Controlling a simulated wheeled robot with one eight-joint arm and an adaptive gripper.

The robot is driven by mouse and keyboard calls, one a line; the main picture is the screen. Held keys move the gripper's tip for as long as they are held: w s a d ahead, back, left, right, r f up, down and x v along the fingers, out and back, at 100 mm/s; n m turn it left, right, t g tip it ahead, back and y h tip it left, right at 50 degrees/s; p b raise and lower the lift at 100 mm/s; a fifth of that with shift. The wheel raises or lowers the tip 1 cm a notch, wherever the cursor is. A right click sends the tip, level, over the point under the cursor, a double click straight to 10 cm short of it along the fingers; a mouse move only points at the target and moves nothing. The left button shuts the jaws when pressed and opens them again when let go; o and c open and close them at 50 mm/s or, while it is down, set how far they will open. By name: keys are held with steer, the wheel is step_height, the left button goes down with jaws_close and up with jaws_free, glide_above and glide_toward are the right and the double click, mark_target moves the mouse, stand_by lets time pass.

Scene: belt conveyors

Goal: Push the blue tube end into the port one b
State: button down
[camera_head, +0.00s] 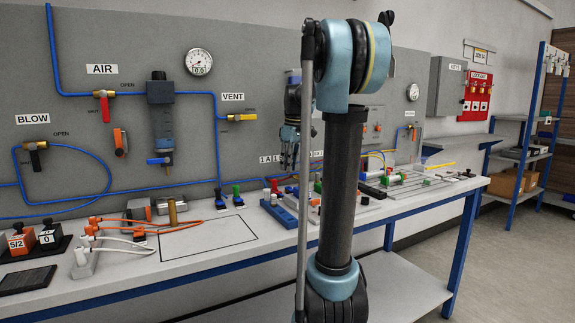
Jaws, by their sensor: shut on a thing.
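My gripper (289,160) is small in the view, just left of my arm's upright link, in front of the grey panel and above the bench. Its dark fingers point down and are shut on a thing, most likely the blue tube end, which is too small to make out. A label reading 1A (265,160) is on the panel just left of the gripper. The label and port for one b are not readable; my arm and gripper cover that part of the panel. Thin blue and yellow tubes (376,153) show right of my arm.
The white bench (110,283) holds orange and white tubes (140,226), a brass cylinder (172,212) and small blue, red and green fittings. Blue pipes, gauges and valves are on the grey panel (265,60). An outlined rectangle (208,238) on the bench is clear.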

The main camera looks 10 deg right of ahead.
steer(key=shift+w+a+f, duration=0.1)
steer(key=shift+w+f, duration=0.05)
steer(key=shift+f, duration=2.05)
steer(key=shift+f, duration=1.15)
stand_by(2.3)
steer(key=c, duration=1.5)
jaws_free()
